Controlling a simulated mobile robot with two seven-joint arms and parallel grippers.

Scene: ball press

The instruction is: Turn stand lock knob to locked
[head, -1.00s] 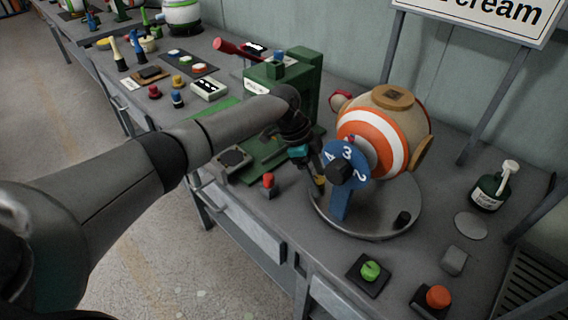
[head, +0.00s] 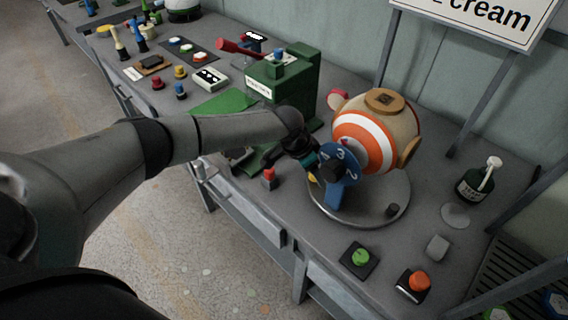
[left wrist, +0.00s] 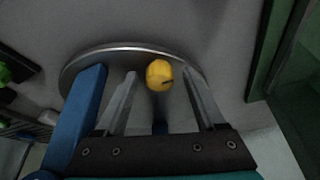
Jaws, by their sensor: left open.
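A yellow knob (left wrist: 159,75) with a dark mark on its face shows in the left wrist view, by the rim of the round grey stand plate (left wrist: 100,57). In the head view only a bit of the knob (head: 312,178) shows beside my gripper. My left gripper (left wrist: 160,82) is open, with its two fingers on either side of the knob in the picture; I cannot tell whether they touch it. In the head view the gripper (head: 309,166) is just left of the blue numbered dial (head: 341,154). The striped ball (head: 368,137) sits over the stand plate. My right gripper is not in view.
A green press (head: 284,75) stands behind my left wrist. The blue bracket (left wrist: 78,125) stands close beside the left finger in the wrist view. A red-topped button (head: 269,175) is near the table's front edge. Green (head: 360,257) and orange (head: 418,281) buttons lie front right.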

